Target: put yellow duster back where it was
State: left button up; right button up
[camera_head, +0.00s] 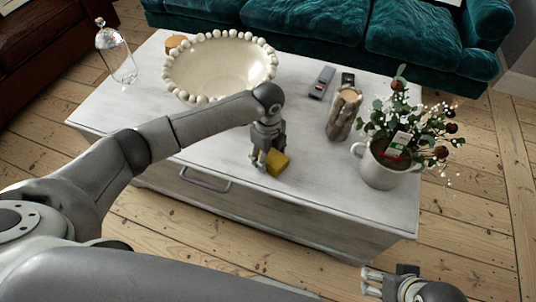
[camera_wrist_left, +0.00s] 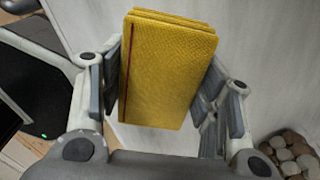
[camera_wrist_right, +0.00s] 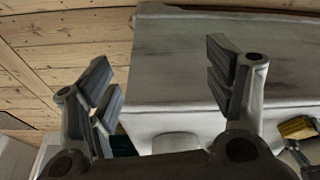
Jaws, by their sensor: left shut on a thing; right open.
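The yellow duster (camera_head: 277,163) is a folded yellow cloth block at the front middle of the white coffee table. My left gripper (camera_head: 262,158) is shut on it. In the left wrist view the duster (camera_wrist_left: 165,70) sits between the two fingers of my left gripper (camera_wrist_left: 165,95), close above or on the tabletop; I cannot tell if it touches. My right gripper (camera_head: 375,283) is open and empty, low in front of the table. In the right wrist view my right gripper (camera_wrist_right: 165,85) has its fingers wide apart, and the duster (camera_wrist_right: 298,127) shows at the right edge.
The white table (camera_head: 335,190) bears a beaded cream bowl (camera_head: 220,68), a remote (camera_head: 321,82), a brown patterned vase (camera_head: 343,114) and a white pot (camera_head: 381,167) with plants. A glass cloche (camera_head: 115,52) stands at the left. The tabletop around the duster is clear. A teal sofa (camera_head: 320,25) stands behind.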

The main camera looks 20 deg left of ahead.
pick_arm(q)
jog(key=shift+f, duration=0.15)
jog(key=o, duration=1.1)
notch_tip(320, 180, up, 5)
jog(key=shift+r+p, duration=0.2)
jog(key=shift+p, duration=0.7)
jog(key=shift+r+p, duration=0.9)
jog(key=shift+r, duration=2.6)
pick_arm(e)
jog(key=x, duration=0.7)
jog(key=shift+s+f+g, duration=0.25)
jog(key=shift+f+g, duration=0.05)
jog(key=shift+f, duration=0.2)
jog(key=shift+a, duration=0.15)
